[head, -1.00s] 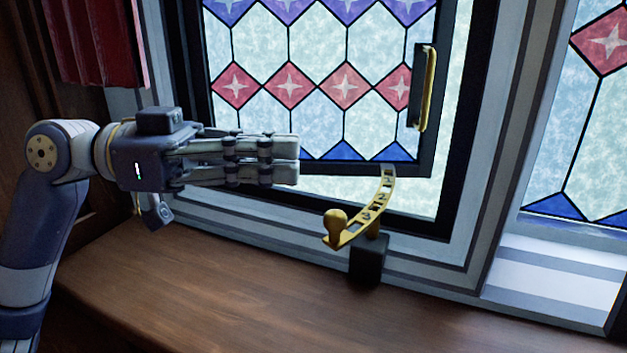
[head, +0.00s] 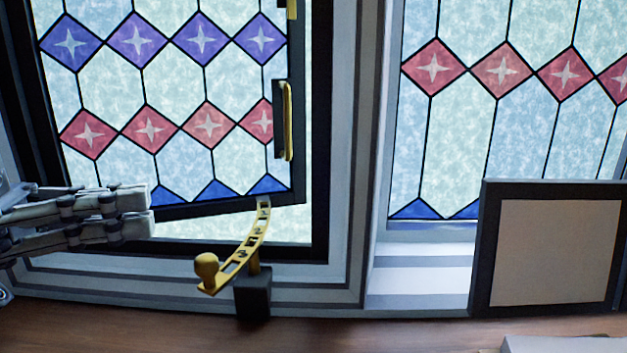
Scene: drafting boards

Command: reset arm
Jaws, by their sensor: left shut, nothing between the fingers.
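My left gripper (head: 150,212) comes in from the left edge in the head view. Its fingers are together with nothing between them, in front of the lower left of a stained glass window sash (head: 174,210). The sash stands slightly open, with a gap showing along its lower edge. A brass stay arm (head: 243,250) with notches and a round knob (head: 207,266) runs from the sash bottom to a dark block (head: 253,294) on the sill. The gripper is apart from the stay, to its left. My right gripper is not in view.
A brass window handle (head: 288,120) sits on the sash's right edge. A fixed stained glass window (head: 470,130) is to the right. A dark-framed pale panel (head: 553,252) stands before it. The wooden surface (head: 130,328) below is mostly clear.

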